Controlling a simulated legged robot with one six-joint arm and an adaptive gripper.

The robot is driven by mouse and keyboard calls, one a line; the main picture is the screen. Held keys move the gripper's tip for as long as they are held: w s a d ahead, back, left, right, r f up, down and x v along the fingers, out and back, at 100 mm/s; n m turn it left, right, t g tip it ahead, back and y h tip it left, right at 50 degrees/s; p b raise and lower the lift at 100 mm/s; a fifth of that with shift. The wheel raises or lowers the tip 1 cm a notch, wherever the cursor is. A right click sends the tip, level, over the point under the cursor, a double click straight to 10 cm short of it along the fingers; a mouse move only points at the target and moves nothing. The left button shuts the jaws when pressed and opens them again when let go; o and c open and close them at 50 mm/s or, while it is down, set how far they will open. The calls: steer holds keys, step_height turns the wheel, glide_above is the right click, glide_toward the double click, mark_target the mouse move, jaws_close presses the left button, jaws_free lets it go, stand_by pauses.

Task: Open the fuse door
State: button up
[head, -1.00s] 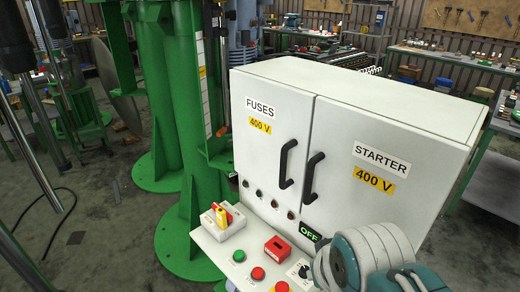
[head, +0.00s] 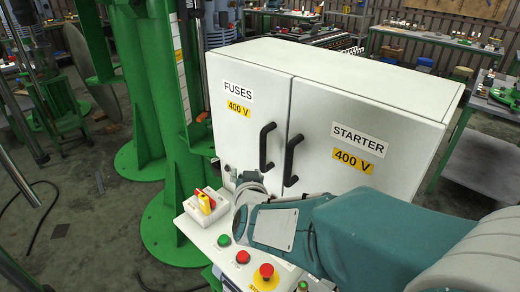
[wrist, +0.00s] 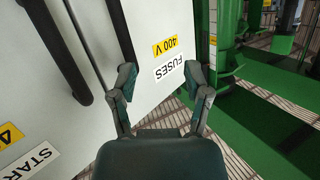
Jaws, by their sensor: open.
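The fuse door (head: 238,115) is the left door of the white cabinet, with FUSES and 400 V labels. It looks shut. Its black handle (head: 267,147) stands upright near the door seam. The wrist view shows the fuse door (wrist: 150,22) and its label turned nearly upside down. The left finger overlaps the line of the fuse handle (wrist: 100,25); contact cannot be told. In the head view my wrist hides the cabinet's lower front, and the fingertips are hard to make out.
The starter door (head: 350,120) with its own black handle (head: 292,160) is beside the fuse door on the right. A control panel with a red-yellow switch (head: 206,202) and push buttons (head: 266,272) juts out below. A green column (head: 185,110) stands close on the left.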

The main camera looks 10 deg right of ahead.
mark_target(262, 153)
steer(key=w+d+h, duration=0.1)
steer(key=w+d, duration=0.1)
steer(key=w, duration=0.1)
steer(key=w+d+f+m+t+h, duration=0.1)
steer(key=w+d+h, duration=0.1)
steer(key=w, duration=0.2)
steer(key=w+d+f+m+h, duration=0.1)
steer(key=w+d+h, duration=0.1)
steer(key=w, duration=0.2)
steer(key=shift+d, duration=0.4)
jaws_close()
